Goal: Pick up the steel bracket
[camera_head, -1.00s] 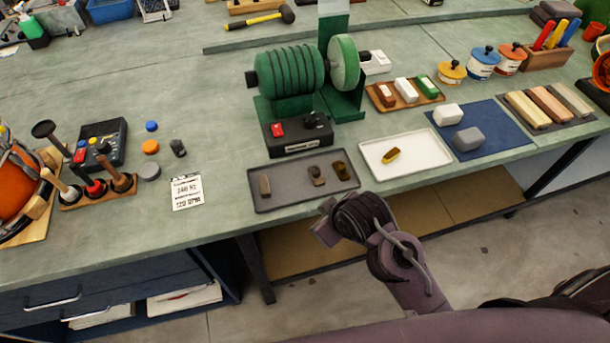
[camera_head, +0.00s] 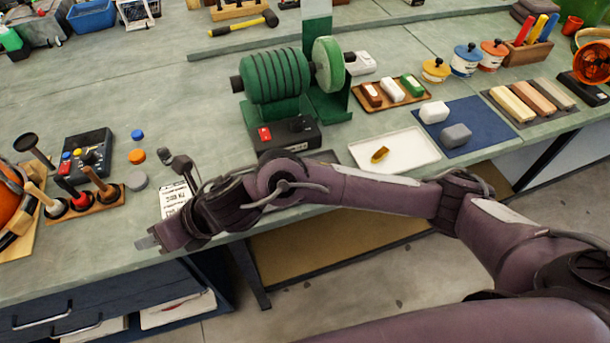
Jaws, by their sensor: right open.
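No steel bracket can be picked out now. My right arm lies across the dark grey tray (camera_head: 325,157), hiding most of it and any small parts on it. My right gripper (camera_head: 148,240) is at the bench's front edge, left of that tray and just below the printed white card (camera_head: 174,198). It is open, and I see nothing between its fingers. A small brass-coloured part (camera_head: 380,155) lies on the white tray (camera_head: 410,150), right of the dark tray. My left gripper is not in view.
A green drum machine (camera_head: 275,78) stands behind the dark tray. Coloured buttons, a control box (camera_head: 84,150) and a rack of upright tools (camera_head: 98,200) are left of the card. A blue mat (camera_head: 485,125) with two blocks lies to the right.

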